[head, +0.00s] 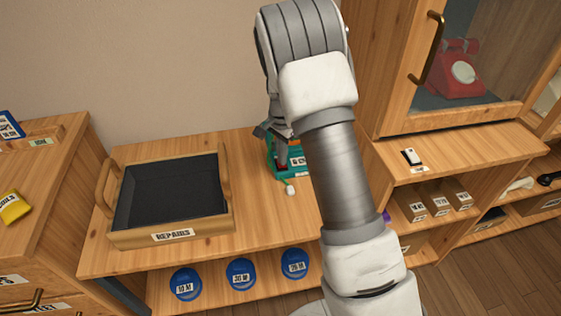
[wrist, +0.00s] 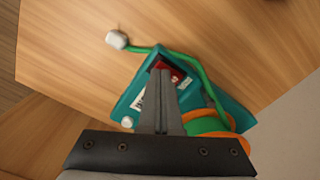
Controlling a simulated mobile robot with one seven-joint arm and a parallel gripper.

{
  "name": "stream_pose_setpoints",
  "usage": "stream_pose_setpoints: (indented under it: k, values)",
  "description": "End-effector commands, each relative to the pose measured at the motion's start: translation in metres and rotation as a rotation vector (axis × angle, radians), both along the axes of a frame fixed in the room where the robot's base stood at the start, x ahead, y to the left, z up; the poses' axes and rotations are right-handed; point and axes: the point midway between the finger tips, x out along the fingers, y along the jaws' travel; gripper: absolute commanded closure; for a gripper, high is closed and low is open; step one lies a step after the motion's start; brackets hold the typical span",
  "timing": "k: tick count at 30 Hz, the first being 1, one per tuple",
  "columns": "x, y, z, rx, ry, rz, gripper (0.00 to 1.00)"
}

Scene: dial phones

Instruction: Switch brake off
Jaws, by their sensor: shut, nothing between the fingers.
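A teal device (wrist: 143,83) stands on the wooden counter. In the head view, the device (head: 272,168) is largely hidden behind my arm. It has a green crank arm (wrist: 197,75) with a white knob (wrist: 116,40) and an orange and green spool (wrist: 210,125). A red part (wrist: 178,75) on it, possibly the brake, is partly covered by my fingers. A white label with unreadable text is beside it. My gripper (wrist: 160,69) is shut and empty, with its tips over the device at the red part. I cannot tell whether they touch it.
A wooden tray (head: 117,239) labelled REPAIRS is left of the device. Several blue labelled spools (head: 241,274) are on the shelf below. A cabinet with a red phone (head: 459,70) is at right. A small black and white switch (head: 411,157) is on the right ledge.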

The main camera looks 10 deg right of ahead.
Motion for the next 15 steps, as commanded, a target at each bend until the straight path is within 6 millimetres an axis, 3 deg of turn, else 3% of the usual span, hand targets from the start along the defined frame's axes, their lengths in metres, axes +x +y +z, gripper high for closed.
stream_pose_setpoints:
  k: [15]
  values:
    - [-0.0002,0.0,-0.0086,0.0,0.001,0.0,1.0]
